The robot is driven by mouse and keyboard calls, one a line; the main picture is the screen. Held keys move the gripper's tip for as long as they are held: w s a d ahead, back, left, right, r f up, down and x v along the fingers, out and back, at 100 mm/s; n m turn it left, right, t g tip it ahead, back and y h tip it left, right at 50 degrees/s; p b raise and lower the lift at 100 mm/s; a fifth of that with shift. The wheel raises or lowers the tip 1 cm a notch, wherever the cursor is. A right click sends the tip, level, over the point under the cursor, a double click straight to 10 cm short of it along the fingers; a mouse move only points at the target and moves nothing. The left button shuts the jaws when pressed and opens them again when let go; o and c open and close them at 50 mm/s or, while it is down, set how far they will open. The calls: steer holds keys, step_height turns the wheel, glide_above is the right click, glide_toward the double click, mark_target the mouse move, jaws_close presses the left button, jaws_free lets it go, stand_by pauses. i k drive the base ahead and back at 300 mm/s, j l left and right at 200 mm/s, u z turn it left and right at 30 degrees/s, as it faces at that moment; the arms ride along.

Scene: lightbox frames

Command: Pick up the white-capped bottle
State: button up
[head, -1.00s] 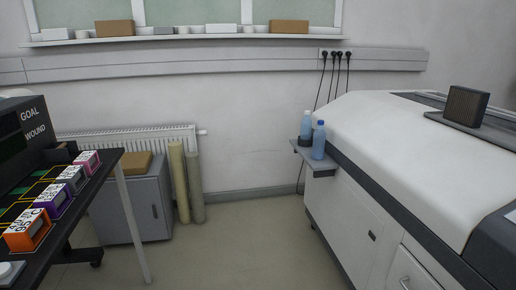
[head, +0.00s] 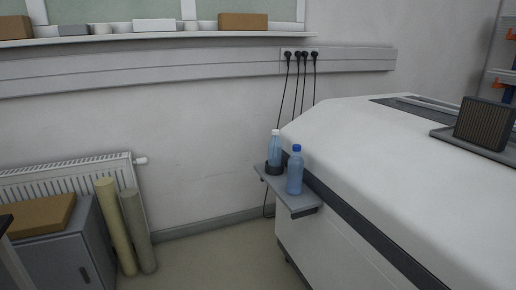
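The white-capped bottle (head: 275,150) is light blue and stands upright in a dark round holder (head: 274,169) on a small grey shelf (head: 303,204). The shelf sticks out from the left side of a large white machine. A second bottle with a blue cap (head: 295,173) stands upright on the same shelf, in front and a little to the right, close to the first. My gripper is not in the head view.
The large white machine (head: 400,170) fills the right side, with a dark ribbed box (head: 486,124) on top. Two rolls (head: 128,225) lean by a grey cabinet (head: 62,258) at left. Black cables (head: 298,85) hang behind the shelf. Some floor (head: 215,262) between is clear.

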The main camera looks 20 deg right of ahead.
mark_target(275, 152)
steer(key=i+j+z, duration=0.1)
steer(key=i, duration=0.5)
steer(key=i+j, duration=0.15)
steer(key=i, duration=0.45)
steer(key=i+j+z, duration=0.2)
steer(key=i+z, duration=0.25)
steer(key=i+j+z, duration=0.55)
steer(key=j, duration=0.15)
steer(key=i+j+z, duration=0.1)
steer(key=j, duration=0.25)
steer(key=i+j+z, duration=0.3)
steer(key=j, duration=0.35)
steer(key=i+j+z, duration=0.1)
steer(key=j, duration=0.3)
steer(key=i+l, duration=0.1)
